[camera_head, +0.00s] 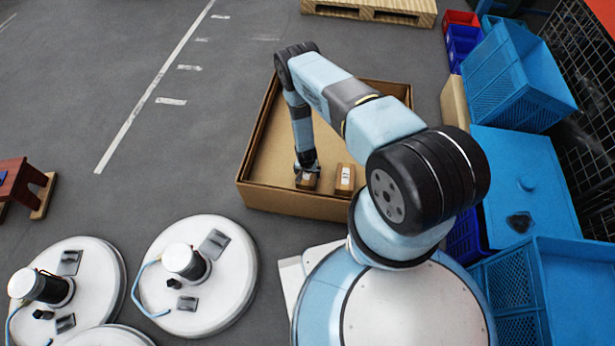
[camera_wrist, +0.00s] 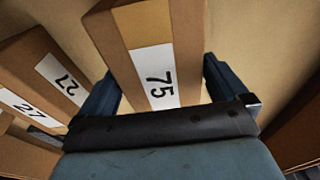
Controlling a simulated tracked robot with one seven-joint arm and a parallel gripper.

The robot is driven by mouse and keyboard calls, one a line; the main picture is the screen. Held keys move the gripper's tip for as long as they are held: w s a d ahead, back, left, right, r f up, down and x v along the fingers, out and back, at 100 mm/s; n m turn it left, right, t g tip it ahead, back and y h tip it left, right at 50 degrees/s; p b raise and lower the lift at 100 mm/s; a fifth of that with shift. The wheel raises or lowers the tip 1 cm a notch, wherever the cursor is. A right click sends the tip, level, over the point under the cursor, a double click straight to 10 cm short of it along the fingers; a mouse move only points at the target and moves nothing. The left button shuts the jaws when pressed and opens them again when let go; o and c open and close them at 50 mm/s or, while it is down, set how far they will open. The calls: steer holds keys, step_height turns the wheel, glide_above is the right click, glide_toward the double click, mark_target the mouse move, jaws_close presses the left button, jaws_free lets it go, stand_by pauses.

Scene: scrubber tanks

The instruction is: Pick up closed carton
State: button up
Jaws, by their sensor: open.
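A small brown carton (camera_head: 306,182) stands in a large open cardboard box (camera_head: 285,202), near its front wall. It also shows in the wrist view as a carton (camera_wrist: 190,40) with a white label reading 75, and it looks closed. My gripper (camera_head: 306,169) reaches down into the box at this carton. In the wrist view my gripper (camera_wrist: 160,75) is open, with one finger on each side of the carton. I cannot tell whether the fingers touch it. A second brown carton (camera_head: 345,178) stands beside it; a carton labelled 27 (camera_wrist: 30,62) shows in the wrist view.
The box walls stand close around the cartons, and the box floor behind them is bare. Blue crates (camera_head: 510,80) line the right side. White round tanks (camera_head: 195,275) stand at the lower left. A wooden pallet (camera_head: 370,10) lies at the back.

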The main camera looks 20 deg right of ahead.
steer(key=shift+w+d+f, duration=0.1)
steer(key=shift+w+f, duration=0.05)
steer(key=shift+f, duration=0.85)
steer(key=shift+w+d+f, duration=0.1)
steer(key=shift+f, duration=0.9)
steer(key=c, duration=0.9)
steer(key=shift+r, duration=0.1)
